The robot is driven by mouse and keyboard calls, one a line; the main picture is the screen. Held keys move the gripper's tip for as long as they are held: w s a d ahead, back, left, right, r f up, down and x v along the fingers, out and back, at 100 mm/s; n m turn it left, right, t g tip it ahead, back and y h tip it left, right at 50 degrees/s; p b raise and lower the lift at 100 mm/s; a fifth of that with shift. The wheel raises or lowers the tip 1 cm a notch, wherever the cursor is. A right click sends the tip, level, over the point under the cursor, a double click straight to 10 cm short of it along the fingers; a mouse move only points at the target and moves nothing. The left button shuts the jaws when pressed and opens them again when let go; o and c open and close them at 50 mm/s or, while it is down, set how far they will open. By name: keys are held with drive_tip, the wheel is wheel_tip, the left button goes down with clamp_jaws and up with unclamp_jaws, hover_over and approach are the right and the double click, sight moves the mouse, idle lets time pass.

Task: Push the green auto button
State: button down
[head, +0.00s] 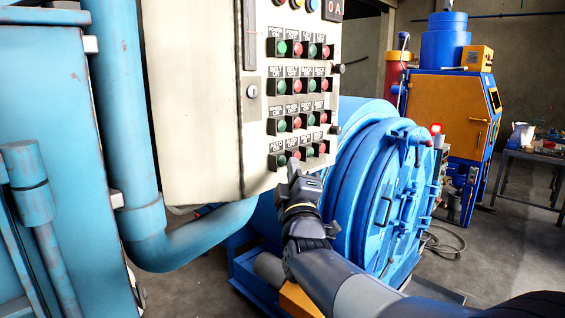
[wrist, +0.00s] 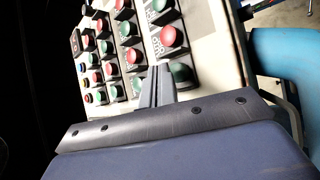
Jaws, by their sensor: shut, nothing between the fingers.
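A pale control panel (head: 200,90) carries rows of green and red buttons. In its bottom row, the leftmost green button (head: 281,160) has a small label above that may read AUTO, too small to be sure. My gripper (head: 294,170) is shut and empty, at the panel's lower edge, just right of and below that button. In the wrist view the panel appears turned, and the shut fingertips (wrist: 158,72) are beside a green button (wrist: 180,72) and below a red button (wrist: 170,36). I cannot tell whether the fingertips touch the panel.
Several more green and red buttons fill the rows above. A keyhole lock (head: 252,91) is left of them. A thick blue pipe (head: 130,130) runs down the panel's left side. A blue drum machine (head: 375,200) stands behind my arm. Open floor is at right.

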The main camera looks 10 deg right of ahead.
drive_tip(key=shift+w+a, duration=0.1)
drive_tip(key=shift+w, duration=0.05)
idle(0.7)
drive_tip(key=shift+w+a, duration=0.2)
drive_tip(key=shift+w, duration=0.05)
